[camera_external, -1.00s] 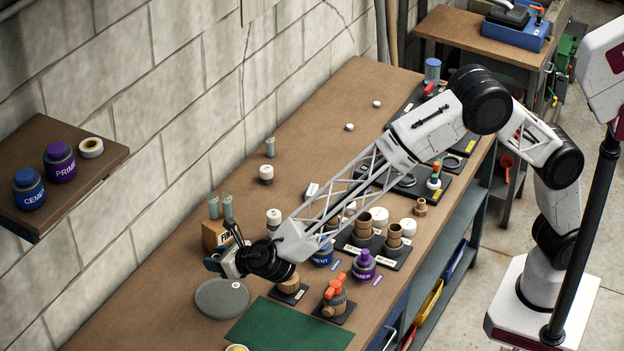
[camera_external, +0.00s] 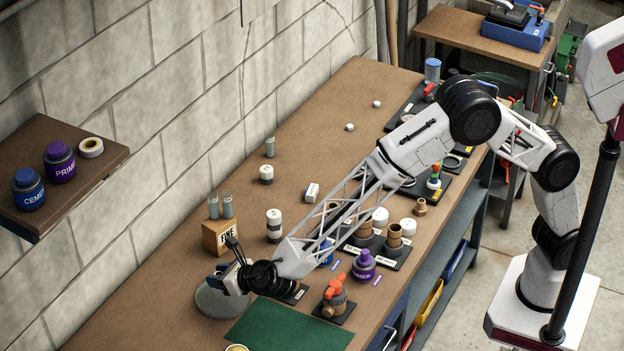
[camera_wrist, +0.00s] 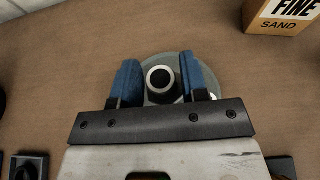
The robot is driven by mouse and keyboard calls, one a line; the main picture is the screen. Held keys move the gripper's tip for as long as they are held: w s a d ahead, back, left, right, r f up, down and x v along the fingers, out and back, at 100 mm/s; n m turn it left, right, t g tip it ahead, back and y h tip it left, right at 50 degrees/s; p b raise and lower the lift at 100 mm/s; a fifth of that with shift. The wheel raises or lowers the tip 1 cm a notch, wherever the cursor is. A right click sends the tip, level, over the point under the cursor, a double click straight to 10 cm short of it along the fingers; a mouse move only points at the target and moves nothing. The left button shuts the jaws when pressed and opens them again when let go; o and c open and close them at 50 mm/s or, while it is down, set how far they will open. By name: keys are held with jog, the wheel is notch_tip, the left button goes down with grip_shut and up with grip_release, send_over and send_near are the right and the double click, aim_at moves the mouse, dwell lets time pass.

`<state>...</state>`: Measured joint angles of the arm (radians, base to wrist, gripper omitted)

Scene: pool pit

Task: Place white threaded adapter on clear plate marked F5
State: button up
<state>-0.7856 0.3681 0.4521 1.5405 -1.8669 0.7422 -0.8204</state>
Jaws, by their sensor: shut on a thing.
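In the wrist view a white ring-ended adapter (camera_wrist: 149,84) with a dark bore is between the blue fingers of my gripper (camera_wrist: 160,76), which is shut on it. Its open end faces the camera. The round grey-looking plate (camera_wrist: 210,78) lies behind and below it, partly covered by the fingers. In the external view my gripper (camera_external: 217,282) is over the round plate (camera_external: 222,306) on the bench. The adapter is hidden there. No F5 marking is readable, and I cannot tell whether the adapter touches the plate.
A FINE sand block (camera_external: 221,238) stands just behind the plate. A green mat (camera_external: 290,327) lies in front. A red-handled valve (camera_external: 334,297) and a purple primer can (camera_external: 364,266) stand to the right. Bare bench lies left of the plate.

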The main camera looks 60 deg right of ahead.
jog(key=shift+f, duration=1.85)
jog(key=shift+f, duration=0.15)
jog(key=o, duration=0.9)
jog(key=shift+s+r, duration=0.3)
jog(key=shift+s, duration=0.05)
jog(key=v, duration=1.1)
jog(key=shift+s, duration=0.15)
